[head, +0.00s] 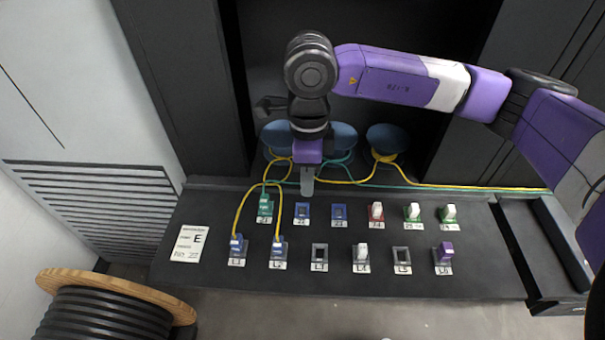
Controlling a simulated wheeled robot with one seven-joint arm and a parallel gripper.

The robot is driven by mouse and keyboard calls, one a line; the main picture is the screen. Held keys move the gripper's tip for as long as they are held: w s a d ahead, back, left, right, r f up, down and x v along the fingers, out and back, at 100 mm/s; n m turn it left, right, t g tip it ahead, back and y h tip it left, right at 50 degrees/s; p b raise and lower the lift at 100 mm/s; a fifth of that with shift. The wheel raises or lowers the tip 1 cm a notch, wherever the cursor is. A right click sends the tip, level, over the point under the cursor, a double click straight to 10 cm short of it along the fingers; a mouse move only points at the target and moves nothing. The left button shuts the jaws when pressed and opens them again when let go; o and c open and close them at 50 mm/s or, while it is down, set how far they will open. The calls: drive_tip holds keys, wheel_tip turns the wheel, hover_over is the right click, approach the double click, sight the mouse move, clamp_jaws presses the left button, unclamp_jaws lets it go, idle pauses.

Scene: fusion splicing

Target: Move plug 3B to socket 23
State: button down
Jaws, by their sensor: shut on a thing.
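My gripper (307,183) points down above the back edge of the bench, just behind the row of sockets 21 to 26. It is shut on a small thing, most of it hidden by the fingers. A yellow cable (340,182) from the right blue holder (387,138) runs to the fingers, so the thing looks like a plug; I cannot read its label. Socket 23 (339,214) is blue and looks empty, to the right of and nearer than my gripper. Socket 22 (302,213), also blue and empty-looking, is almost straight in front of the fingers.
A green plug (265,203) is in socket 21. Red, green and white pieces fill the back row's right. L3 (319,255) and L5 (402,260) look empty. Cables loop behind the sockets.

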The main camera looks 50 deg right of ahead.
drive_tip(key=shift+s+d+p, duration=0.95)
drive_tip(key=shift+s+d, duration=1.3)
drive_tip(key=shift+s, duration=0.8)
wheel_tip(320, 180, down, 6)
drive_tip(key=b, duration=0.8)
drive_tip(key=shift+w+f, duration=0.1)
drive_tip(key=shift+b, duration=1.8)
drive_tip(key=shift+f+b, duration=0.55)
drive_tip(key=shift+b, duration=0.15)
drive_tip(key=c, duration=1.1)
unclamp_jaws()
drive_tip(key=shift+r, duration=0.1)
wheel_tip(320, 180, up, 8)
